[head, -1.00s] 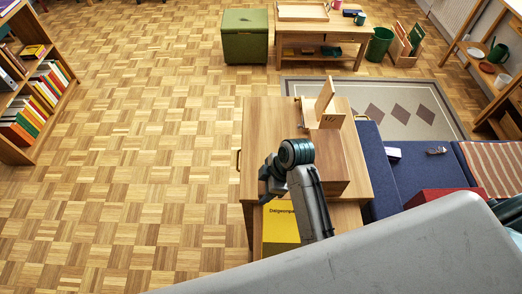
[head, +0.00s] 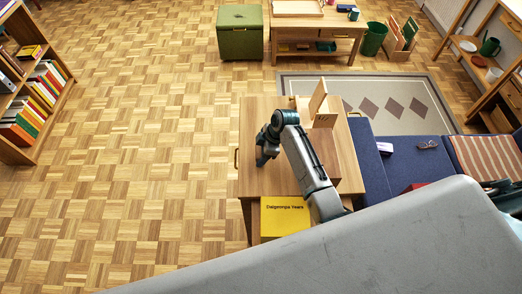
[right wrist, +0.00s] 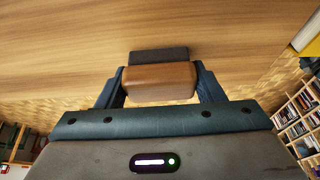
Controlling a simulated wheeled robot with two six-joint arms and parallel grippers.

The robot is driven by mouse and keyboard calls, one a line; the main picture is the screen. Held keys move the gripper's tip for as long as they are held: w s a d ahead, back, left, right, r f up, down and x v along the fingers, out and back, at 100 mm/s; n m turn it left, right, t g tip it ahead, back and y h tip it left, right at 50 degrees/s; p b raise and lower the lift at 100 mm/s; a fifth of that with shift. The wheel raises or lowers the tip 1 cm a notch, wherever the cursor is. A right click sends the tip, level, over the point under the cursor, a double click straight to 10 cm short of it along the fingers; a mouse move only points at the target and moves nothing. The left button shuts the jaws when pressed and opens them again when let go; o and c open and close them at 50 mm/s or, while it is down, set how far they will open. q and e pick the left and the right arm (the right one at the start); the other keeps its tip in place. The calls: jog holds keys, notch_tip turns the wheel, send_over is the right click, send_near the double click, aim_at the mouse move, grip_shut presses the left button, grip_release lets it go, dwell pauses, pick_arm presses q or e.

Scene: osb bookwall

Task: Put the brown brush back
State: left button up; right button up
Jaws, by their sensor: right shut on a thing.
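The brown brush (right wrist: 158,82) is a brown block with a dark grey pad (right wrist: 158,55) on its far side. My right gripper (right wrist: 158,85) is shut on it, one finger at each end. In the head view my right gripper (head: 264,158) is over the left part of the wooden cabinet top (head: 262,112), and the brush is hidden there. In the right wrist view a wood surface lies close beyond the brush; I cannot tell whether they touch. My left gripper is not in view.
A wooden box (head: 343,160) with an upright board (head: 318,97) stands on the cabinet, right of my gripper. A yellow book (head: 284,219) lies at the near side. A blue sofa (head: 405,167) adjoins on the right. The floor to the left is clear.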

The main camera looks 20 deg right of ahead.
jog(key=shift+f, duration=0.15)
jog(key=shift+f, duration=0.1)
jog(key=o, duration=0.9)
jog(key=b+v, duration=0.2)
jog(key=v, duration=1)
